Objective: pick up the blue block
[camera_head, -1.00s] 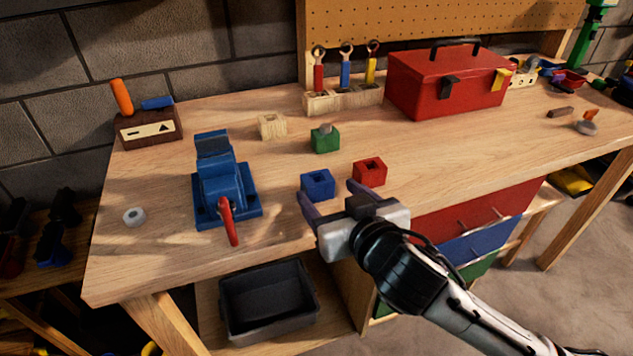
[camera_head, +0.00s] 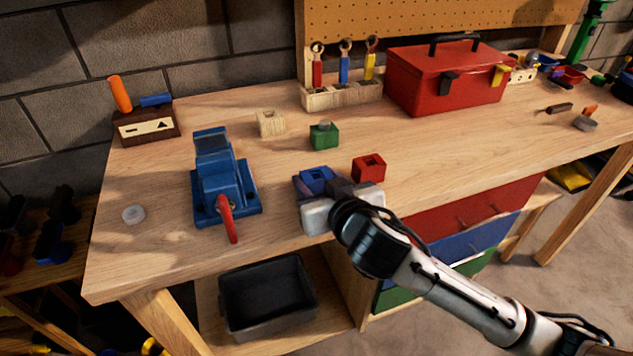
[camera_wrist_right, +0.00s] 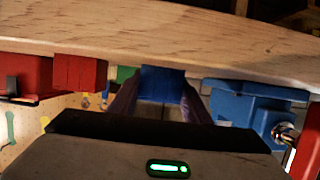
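The blue block (camera_head: 318,178) stands on the workbench near its front edge, left of the red block (camera_head: 369,168). My right gripper (camera_head: 321,188) is low at the bench top, with its fingers on either side of the blue block. In the right wrist view, the blue block (camera_wrist_right: 162,82) sits between the two dark fingers of my right gripper (camera_wrist_right: 161,100). The fingers look spread, and I cannot tell whether they touch the block. The gripper partly hides the block's lower front. My left gripper is not in view.
A blue vise (camera_head: 222,185) with a red handle stands to the left. A green block (camera_head: 324,136) and a wooden block (camera_head: 271,122) stand behind. A red toolbox (camera_head: 440,85) and a tool rack (camera_head: 342,95) are at the back. The bench's front left is mostly clear.

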